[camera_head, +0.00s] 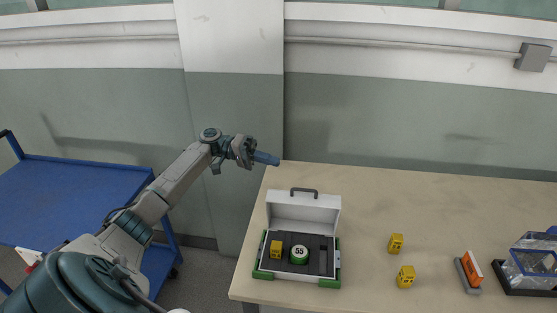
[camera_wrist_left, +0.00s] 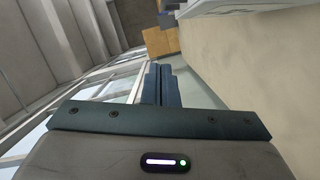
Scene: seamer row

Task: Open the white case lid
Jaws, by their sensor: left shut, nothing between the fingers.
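The white case (camera_head: 333,263) stands on the table with its lid (camera_head: 303,212) raised upright at the back and a dark handle on the lid's top edge. Its grey insert holds a yellow block and a round green piece marked 55 (camera_head: 299,254). Green corners trim the case's base. My left gripper (camera_head: 275,160) is up and to the left of the lid, at the table's back left corner, apart from the case. Its blue fingers are together and empty, and they also show in the left wrist view (camera_wrist_left: 161,85). My right gripper is out of view.
Two yellow blocks (camera_head: 396,243) (camera_head: 405,277) lie on the table (camera_head: 430,200) right of the case. An orange and grey item (camera_head: 470,270) and a clear, dark-based container (camera_head: 530,265) are farther right. A blue cart (camera_head: 80,185) stands at left. The table's back is clear.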

